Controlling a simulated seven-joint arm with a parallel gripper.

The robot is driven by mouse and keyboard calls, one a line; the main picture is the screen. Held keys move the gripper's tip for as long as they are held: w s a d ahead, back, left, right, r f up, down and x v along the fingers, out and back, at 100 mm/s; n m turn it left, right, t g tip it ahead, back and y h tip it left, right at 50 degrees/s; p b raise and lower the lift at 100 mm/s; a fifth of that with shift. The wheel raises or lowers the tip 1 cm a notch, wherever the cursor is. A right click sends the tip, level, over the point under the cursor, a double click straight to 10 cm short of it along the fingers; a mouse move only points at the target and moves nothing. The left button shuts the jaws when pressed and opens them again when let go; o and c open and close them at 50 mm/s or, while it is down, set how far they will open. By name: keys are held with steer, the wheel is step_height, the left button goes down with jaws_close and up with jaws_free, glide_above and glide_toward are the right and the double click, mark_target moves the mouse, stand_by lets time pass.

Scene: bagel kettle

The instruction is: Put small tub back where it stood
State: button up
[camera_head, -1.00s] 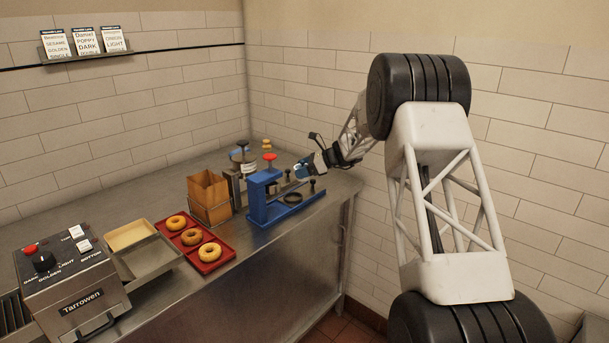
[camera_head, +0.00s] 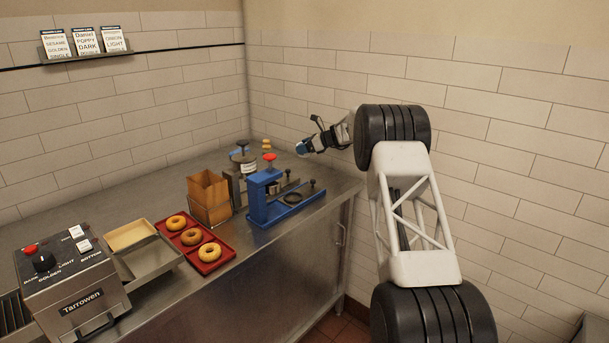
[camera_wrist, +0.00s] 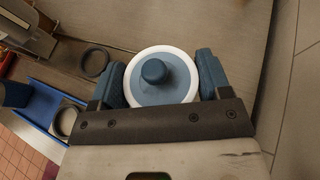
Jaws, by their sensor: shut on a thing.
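The small tub (camera_wrist: 165,88) is round, with a white rim, a blue top and a dark blue knob. In the wrist view it sits between the two blue fingers of my gripper (camera_wrist: 161,80), which is shut on it. In the head view my gripper (camera_head: 303,148) is near the back right corner of the counter, behind the blue press (camera_head: 262,198). The tub is too small there to make out clearly. Its height above the counter is hard to tell.
The right end of the counter (camera_head: 335,183) looks clear.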

steer(key=shift+w+d+r, duration=0.15)
steer(key=shift+w, duration=1.3)
steer(key=shift+f, duration=3.15)
steer(key=shift+f, duration=1.9)
steer(key=o, duration=0.9)
steer(key=shift+f, duration=0.1)
steer(key=shift+o, duration=0.2)
